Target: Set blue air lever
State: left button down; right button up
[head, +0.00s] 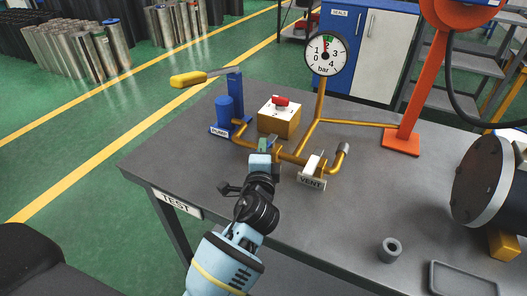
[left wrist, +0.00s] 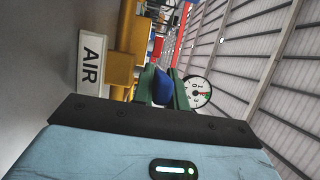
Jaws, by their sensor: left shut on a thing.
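My left gripper (head: 264,146) is at the pipework on the grey test table (head: 190,150), between the pump and the VENT label. In the left wrist view its green fingers (left wrist: 165,89) are shut on the blue air lever (left wrist: 162,86), which shows between them. The white AIR label (left wrist: 90,63) stands beside the brass pipe fitting (left wrist: 128,45). In the head view my gripper and wrist hide the lever and the AIR label. My right gripper is not in view.
A pressure gauge (head: 325,54) rises behind the pipes; its needle points up near 2. The VENT label (head: 311,181) and its valve are close to the right. A blue pump (head: 224,114) and a red-knobbed block (head: 279,117) stand behind. A flanged cylinder (head: 483,181) lies at right.

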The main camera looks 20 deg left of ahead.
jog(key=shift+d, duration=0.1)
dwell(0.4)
pick_arm(q)
jog(key=c, duration=1.4)
grip_release()
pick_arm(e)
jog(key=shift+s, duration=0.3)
pick_arm(q)
jog(key=shift+s, duration=0.1)
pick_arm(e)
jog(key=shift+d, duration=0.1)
